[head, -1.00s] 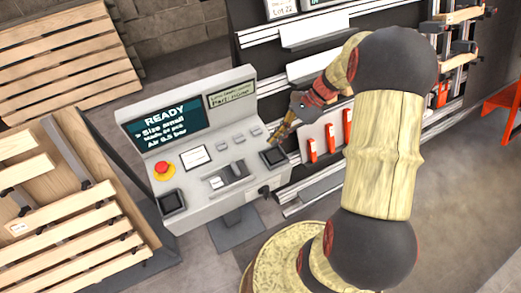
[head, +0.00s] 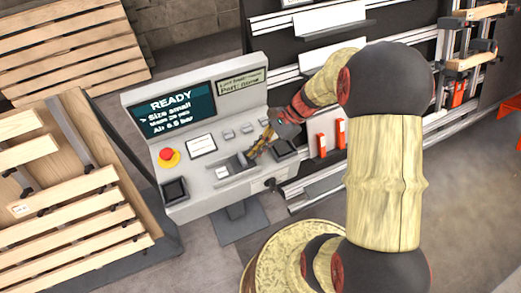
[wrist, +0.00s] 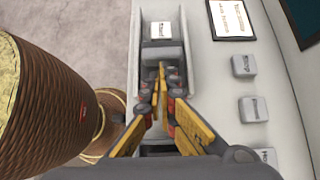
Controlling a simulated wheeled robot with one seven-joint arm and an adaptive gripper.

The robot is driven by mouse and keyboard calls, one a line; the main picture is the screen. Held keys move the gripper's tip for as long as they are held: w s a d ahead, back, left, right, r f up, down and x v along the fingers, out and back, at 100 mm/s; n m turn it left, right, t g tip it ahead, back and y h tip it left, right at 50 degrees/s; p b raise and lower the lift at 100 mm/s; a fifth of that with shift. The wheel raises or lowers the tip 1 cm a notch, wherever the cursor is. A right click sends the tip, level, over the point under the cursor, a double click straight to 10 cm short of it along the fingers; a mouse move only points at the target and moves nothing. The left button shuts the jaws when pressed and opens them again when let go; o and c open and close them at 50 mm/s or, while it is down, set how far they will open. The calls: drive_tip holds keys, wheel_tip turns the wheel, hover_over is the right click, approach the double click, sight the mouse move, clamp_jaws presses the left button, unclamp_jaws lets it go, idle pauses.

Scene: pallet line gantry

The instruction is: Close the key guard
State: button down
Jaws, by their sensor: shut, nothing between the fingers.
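The control console (head: 200,130) stands at the middle left in the head view. On its sloped face is a recessed grey channel (wrist: 141,50) with a white labelled key (wrist: 160,30) uncovered at its far end; this key also shows in the head view (head: 222,172). A dark grey block in the channel, which looks like the key guard (wrist: 163,53), sits beside the key. My gripper (wrist: 162,80) is shut and empty, its fingertips low in the channel close to the block. I cannot tell if they touch. The fingers hide part of the channel behind them.
Grey buttons (wrist: 243,65) line the panel beside the channel. A red emergency knob (head: 169,157) and two black square pads, one at each lower corner, are on the console. Slatted wooden pallets (head: 70,215) stand left. A rack with red-handled tools (head: 322,145) stands right.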

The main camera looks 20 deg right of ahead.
sight(244, 157)
drive_tip(key=a+p, duration=0.3)
drive_tip(key=a, duration=0.5)
drive_tip(key=shift+a, duration=0.1)
drive_tip(key=shift+s, duration=0.1)
drive_tip(key=d, duration=0.3)
drive_tip(key=d+r+p, duration=0.1)
drive_tip(key=d, duration=0.1)
drive_tip(key=shift+w, duration=0.2)
drive_tip(key=p+v, duration=0.2)
drive_tip(key=v, duration=0.6)
drive_tip(key=shift+d+r, duration=0.25)
drive_tip(key=shift+d, duration=0.05)
